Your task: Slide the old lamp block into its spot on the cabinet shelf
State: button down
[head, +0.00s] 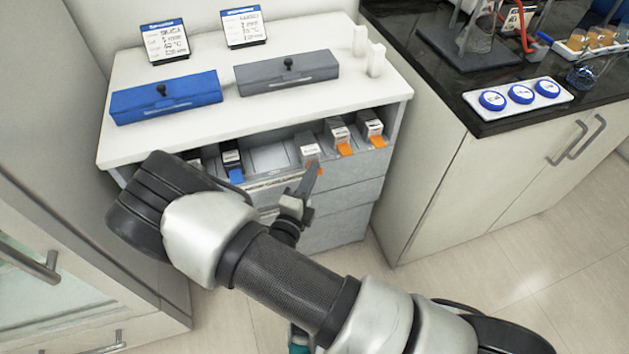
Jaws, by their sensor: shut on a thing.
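A lamp block (309,149), light grey with a small label and an orange tab, stands at the front of the cabinet shelf (268,158). I take it for the old lamp block; its label is too small to read. My gripper (312,172) is shut on it at the orange tab, reaching up from the front. My forearm and wrist hide the left part of the shelf. A bare light patch of shelf lies just left of the held block. How far in the block sits cannot be told.
Right of it stand two orange-tabbed blocks (339,138) (371,127); left, a blue-tabbed block (232,163). The white cabinet top (220,112) overhangs the shelf, carrying a blue case (167,97), a grey case (288,74) and two label cards. A dark-topped bench (500,112) stands right.

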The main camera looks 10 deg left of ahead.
aim_at(308, 164)
jog(key=shift+w+a+b, duration=0.25)
jog(key=shift+w+a, duration=0.2)
jog(key=shift+w, duration=0.25)
jog(key=shift+w+a+b, duration=0.25)
jog(key=shift+w+a, duration=0.15)
jog(key=shift+w, duration=0.25)
jog(key=shift+f, duration=0.15)
jog(key=c, duration=1.8)
grip_release()
jog(key=shift+c, duration=0.2)
jog(key=shift+s, duration=0.15)
jog(key=s+a+p, duration=0.2)
jog(key=s, duration=1.5)
